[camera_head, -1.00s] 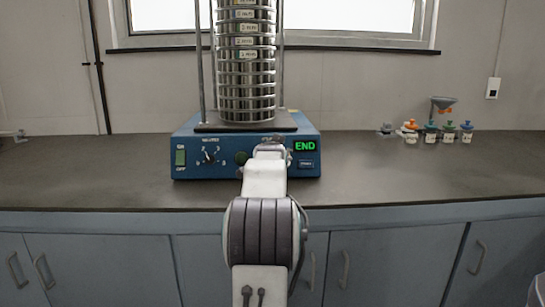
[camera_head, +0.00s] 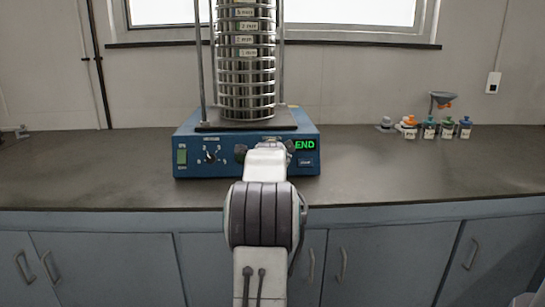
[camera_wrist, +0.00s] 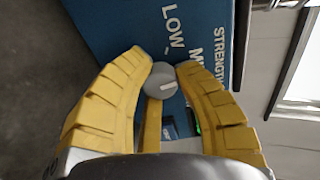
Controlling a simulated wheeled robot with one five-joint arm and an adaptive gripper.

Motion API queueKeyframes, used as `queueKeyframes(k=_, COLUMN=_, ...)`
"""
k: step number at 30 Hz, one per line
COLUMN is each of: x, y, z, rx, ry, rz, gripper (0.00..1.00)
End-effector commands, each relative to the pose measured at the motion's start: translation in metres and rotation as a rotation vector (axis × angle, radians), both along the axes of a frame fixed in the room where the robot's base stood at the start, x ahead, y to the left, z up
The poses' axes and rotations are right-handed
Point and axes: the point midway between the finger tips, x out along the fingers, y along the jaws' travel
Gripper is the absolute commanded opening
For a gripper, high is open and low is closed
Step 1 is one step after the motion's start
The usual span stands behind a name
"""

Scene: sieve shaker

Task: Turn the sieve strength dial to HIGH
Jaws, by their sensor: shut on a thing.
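The sieve shaker's blue base (camera_head: 188,135) stands on the counter, with a stack of metal sieves (camera_head: 247,75) on top. The strength dial (camera_wrist: 167,88) is a round grey knob with a short white line, seen in the wrist view. The label LOW (camera_wrist: 173,25) is printed above it, and the words STRENGTH and a part-hidden M label are to its right. The HIGH label is not visible. In the head view my arm hides the dial and the fingertips.
A green END display (camera_head: 305,145) is right of my arm. A numbered black knob (camera_head: 210,155) and a green switch (camera_head: 182,157) are on the panel's left. Small jars (camera_head: 429,129) and a funnel (camera_head: 442,97) stand at right. The counter between is clear.

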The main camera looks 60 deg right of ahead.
Motion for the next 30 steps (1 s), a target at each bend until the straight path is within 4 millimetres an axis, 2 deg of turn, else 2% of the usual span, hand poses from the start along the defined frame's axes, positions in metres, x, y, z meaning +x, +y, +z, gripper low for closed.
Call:
queueKeyframes(k=17, x=-0.0006, y=-0.001, z=0.0017, rx=0.01, ry=-0.026, rz=-0.012, gripper=0.0)
queueKeyframes(k=18, x=-0.0006, y=-0.001, z=0.0017, rx=0.01, ry=-0.026, rz=-0.012, gripper=0.31)
queueKeyframes(k=26, x=-0.0001, y=-0.0003, z=0.0008, rx=0.013, ry=-0.024, rz=-0.011, gripper=0.54)
queueKeyframes(k=30, x=0.0, y=-0.0001, z=0.0005, rx=0.014, ry=-0.023, rz=-0.011, gripper=0.55)
